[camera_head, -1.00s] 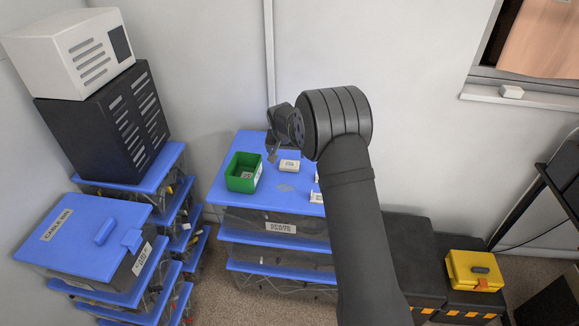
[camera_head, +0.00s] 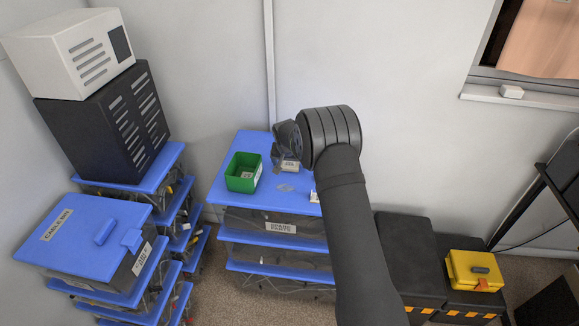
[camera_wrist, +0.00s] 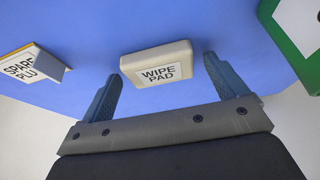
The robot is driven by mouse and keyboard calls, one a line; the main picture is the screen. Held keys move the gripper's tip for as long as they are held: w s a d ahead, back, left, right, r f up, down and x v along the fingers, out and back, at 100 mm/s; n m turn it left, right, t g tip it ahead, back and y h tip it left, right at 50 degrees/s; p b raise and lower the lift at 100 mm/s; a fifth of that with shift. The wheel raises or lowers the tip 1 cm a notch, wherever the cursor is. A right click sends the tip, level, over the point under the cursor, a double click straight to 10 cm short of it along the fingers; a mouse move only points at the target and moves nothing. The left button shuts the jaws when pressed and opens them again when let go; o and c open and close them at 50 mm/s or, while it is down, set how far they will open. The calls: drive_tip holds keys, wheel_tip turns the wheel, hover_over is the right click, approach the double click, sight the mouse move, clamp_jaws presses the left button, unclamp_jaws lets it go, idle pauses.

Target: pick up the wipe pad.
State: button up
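The wipe pad (camera_wrist: 158,65) is a cream block with a white label reading "WIPE PAD". It lies on the blue lid (camera_wrist: 130,25) of the stacked bins. It shows partly in the head view (camera_head: 290,166), behind my gripper. My gripper (camera_wrist: 162,78) is open and empty. In the wrist view its two dark fingers point toward the pad, one at each side of it, with the pad at and just beyond the tips. I cannot tell how far above the lid the fingers are.
A green open box (camera_head: 243,172) stands on the lid left of the pad. A block labelled "SPARE PLU" (camera_wrist: 35,65) lies on the other side, partly cut off in the wrist view. A wall rises behind the bins. A yellow case (camera_head: 474,270) sits far right on black boxes.

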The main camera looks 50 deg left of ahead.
sight(289, 165)
drive_tip(key=c, duration=0.9)
drive_tip(key=shift+r, duration=0.1)
drive_tip(key=shift+r, duration=0.5)
wheel_tip(289, 165, up, 3)
drive_tip(key=w+d+r, duration=0.2)
drive_tip(key=d, duration=0.1)
drive_tip(key=w+d+r, duration=0.2)
drive_tip(key=d, duration=0.1)
drive_tip(key=w+d+r, duration=0.2)
drive_tip(key=d+r, duration=0.1)
drive_tip(key=d, duration=0.1)
drive_tip(key=shift+w, duration=0.1)
drive_tip(key=shift+f, duration=0.1)
